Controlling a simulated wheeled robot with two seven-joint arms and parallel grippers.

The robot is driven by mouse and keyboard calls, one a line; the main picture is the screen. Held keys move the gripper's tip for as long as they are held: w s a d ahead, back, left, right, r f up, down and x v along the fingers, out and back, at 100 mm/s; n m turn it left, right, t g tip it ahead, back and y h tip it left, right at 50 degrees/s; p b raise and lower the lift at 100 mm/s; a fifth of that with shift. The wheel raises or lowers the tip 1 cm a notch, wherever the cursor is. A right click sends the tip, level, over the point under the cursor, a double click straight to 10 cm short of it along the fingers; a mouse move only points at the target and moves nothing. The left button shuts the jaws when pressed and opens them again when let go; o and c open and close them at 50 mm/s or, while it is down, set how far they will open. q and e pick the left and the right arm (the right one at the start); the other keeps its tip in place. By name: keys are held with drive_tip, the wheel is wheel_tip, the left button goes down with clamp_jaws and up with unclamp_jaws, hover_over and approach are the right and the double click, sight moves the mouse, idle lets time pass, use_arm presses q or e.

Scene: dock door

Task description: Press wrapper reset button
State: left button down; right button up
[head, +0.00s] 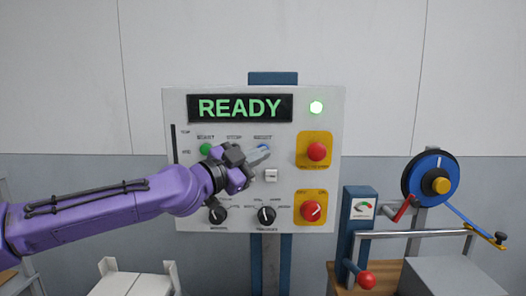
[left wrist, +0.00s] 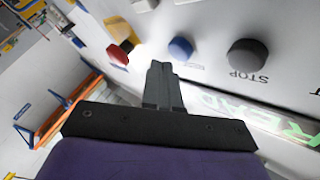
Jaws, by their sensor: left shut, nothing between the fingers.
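The wrapper control panel (head: 183,110) stands upright ahead, with a display (head: 240,108) reading READY in green. The blue button under the RESET label (head: 262,149) is mostly hidden behind my left fingers in the head view. The blue button (left wrist: 180,48) shows fully in the left wrist view. My left gripper (head: 264,155) is shut and empty, its fingers pointing at the panel. In the left wrist view its fingertips (left wrist: 160,68) are just beside and below the blue button. I cannot tell how far they are from the panel. My right gripper is in neither view.
A black STOP button (left wrist: 247,55) sits beside the blue one. A green button (head: 206,149), a white switch (head: 271,175), black knobs (head: 266,215) and a red button on yellow (head: 317,151) share the panel. A blue reel (head: 430,180) stands right.

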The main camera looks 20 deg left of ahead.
use_arm(q)
drive_tip(key=s, duration=0.2)
drive_tip(key=s+d, duration=0.1)
drive_tip(key=s, duration=0.1)
drive_tip(key=shift+s+d+p, duration=0.2)
drive_tip(key=shift+s+p, duration=0.15)
drive_tip(key=shift+s, duration=0.05)
idle(0.4)
